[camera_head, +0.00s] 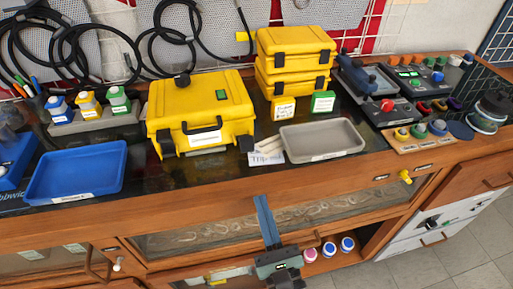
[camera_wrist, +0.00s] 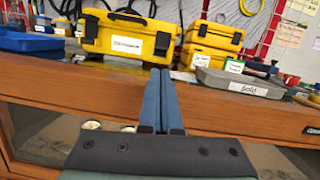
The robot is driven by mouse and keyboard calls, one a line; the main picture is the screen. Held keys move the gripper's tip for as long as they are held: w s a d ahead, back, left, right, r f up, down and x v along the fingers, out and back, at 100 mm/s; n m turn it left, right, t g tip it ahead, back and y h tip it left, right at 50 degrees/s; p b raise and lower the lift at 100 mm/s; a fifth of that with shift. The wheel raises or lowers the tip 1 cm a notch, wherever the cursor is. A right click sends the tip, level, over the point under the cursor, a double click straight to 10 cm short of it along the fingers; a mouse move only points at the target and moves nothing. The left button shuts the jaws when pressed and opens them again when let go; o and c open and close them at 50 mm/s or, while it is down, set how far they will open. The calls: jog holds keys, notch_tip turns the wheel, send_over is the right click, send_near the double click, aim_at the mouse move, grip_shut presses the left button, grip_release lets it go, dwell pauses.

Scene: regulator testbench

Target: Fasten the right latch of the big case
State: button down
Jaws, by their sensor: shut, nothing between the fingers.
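The left latch (camera_head: 168,146) is at the front left. I cannot tell surely whether either latch is fastened. My gripper (camera_head: 262,200) is in front of the bench's front edge, below and apart from the right latch. Its blue fingers (camera_wrist: 160,74) are shut together and empty, pointing toward the bench.
A grey tray (camera_head: 322,142) lies right of the case, with pale pieces beside its left end. Two smaller yellow cases (camera_head: 293,62) are stacked behind it. A blue tray (camera_head: 76,173) lies at left. The wooden front edge (camera_wrist: 200,112) crosses below the case in the wrist view.

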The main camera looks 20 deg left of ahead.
aim_at(248, 151)
jog(key=shift+s+d+f+m, duration=0.1)
jog(key=shift+s+d+m, duration=0.15)
jog(key=shift+m, duration=0.45)
jog(key=shift+a, duration=0.1)
jog(key=x, duration=1)
jog(key=shift+w, duration=0.1)
jog(key=shift+r+p, duration=0.35)
jog(key=shift+p, duration=0.35)
jog(key=shift+r+p, duration=0.15)
jog(key=shift+p, duration=0.65)
jog(key=shift+r+g+h+p, duration=0.15)
jog(key=shift+g+h+p, duration=0.2)
jog(key=shift+p, duration=0.75)
